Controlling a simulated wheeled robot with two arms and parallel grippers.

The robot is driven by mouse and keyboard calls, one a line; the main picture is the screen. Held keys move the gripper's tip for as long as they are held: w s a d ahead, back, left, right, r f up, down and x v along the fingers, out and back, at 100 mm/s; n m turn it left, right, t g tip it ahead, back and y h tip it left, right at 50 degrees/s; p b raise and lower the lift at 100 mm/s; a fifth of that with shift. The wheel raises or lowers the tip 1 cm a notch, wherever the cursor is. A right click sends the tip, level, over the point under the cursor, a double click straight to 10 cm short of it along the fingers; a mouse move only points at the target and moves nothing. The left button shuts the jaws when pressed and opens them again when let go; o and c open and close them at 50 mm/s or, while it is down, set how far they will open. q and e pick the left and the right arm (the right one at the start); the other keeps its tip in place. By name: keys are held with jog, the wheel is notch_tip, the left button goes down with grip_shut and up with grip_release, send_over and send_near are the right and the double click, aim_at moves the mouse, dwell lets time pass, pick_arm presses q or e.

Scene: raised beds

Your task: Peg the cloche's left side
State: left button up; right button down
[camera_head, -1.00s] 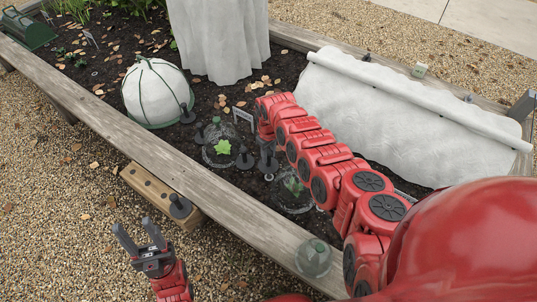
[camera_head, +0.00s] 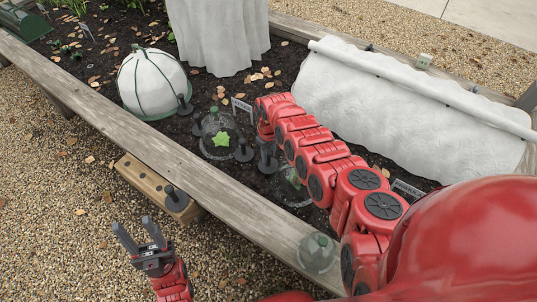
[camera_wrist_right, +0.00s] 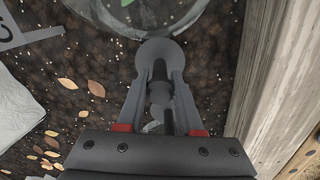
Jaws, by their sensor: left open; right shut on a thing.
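A clear cloche (camera_head: 293,186) stands on the soil, partly hidden behind my right arm. My right gripper (camera_head: 267,146) is just left of this cloche, pointing down at the soil. It is shut on a dark peg (camera_head: 268,164) with a round disc, which also shows between the fingers in the right wrist view (camera_wrist_right: 160,56). The disc is beside or over the rim; I cannot tell if they touch. My left gripper (camera_head: 140,236) is open and empty, outside the bed.
Another clear cloche (camera_head: 216,128) covers a green plant, with dark pegs (camera_head: 244,151) beside it. A wooden block (camera_head: 150,184) holds a dark peg (camera_head: 175,199). A cloche (camera_head: 317,252) is on the plank. White covers (camera_head: 400,105) fill the bed's far side.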

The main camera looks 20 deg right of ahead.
jog(key=shift+f+b, duration=0.8)
jog(key=shift+f, duration=0.1)
dwell(0.5)
jog(key=shift+c, duration=2.4)
grip_release()
notch_tip(320, 180, up, 7)
jog(key=p, duration=0.5)
jog(key=shift+r, duration=0.2)
notch_tip(320, 180, up, 10)
jog(key=p, duration=0.2)
